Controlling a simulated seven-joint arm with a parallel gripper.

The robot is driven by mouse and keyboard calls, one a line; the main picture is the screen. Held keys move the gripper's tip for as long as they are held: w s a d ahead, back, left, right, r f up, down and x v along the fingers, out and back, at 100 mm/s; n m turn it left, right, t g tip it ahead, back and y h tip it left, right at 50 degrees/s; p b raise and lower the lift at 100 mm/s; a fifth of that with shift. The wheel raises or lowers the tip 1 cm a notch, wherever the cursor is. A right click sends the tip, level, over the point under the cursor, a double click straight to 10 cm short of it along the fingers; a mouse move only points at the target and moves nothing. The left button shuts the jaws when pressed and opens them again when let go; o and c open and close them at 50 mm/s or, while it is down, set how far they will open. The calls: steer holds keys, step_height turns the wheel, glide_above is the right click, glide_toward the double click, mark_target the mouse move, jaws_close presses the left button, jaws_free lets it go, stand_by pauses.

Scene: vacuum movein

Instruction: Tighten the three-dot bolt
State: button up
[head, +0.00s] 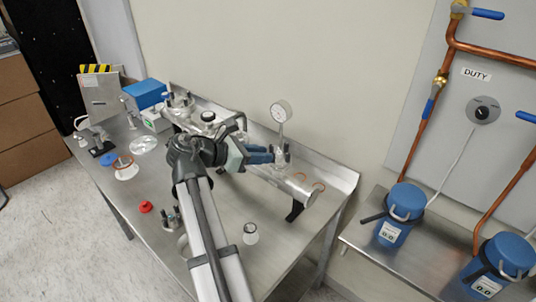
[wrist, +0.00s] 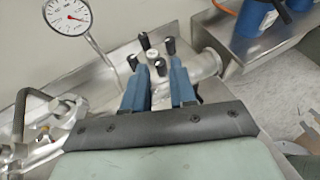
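My gripper (wrist: 159,68) has two blue fingers that stand apart with a gap between them. In the wrist view several black-capped bolts stand in a cluster on a metal flange just beyond the fingertips. One bolt (wrist: 160,66) shows between the fingertips, another (wrist: 133,61) at the left finger, and two more (wrist: 145,40) (wrist: 169,45) farther back. No dots are readable, so I cannot tell which is the three-dot bolt. In the head view my gripper (head: 262,154) is beside the bolted fitting (head: 282,160) on the metal pipe; its fingers partly hide it.
A round dial gauge (head: 281,111) rises on a stem behind the bolts; it also shows in the wrist view (wrist: 67,15). A metal pipe (head: 298,188) runs along the steel bench (head: 290,238).

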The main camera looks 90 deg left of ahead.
steer(key=shift+x, duration=1.35)
steer(key=shift+c, duration=0.2)
jaws_close()
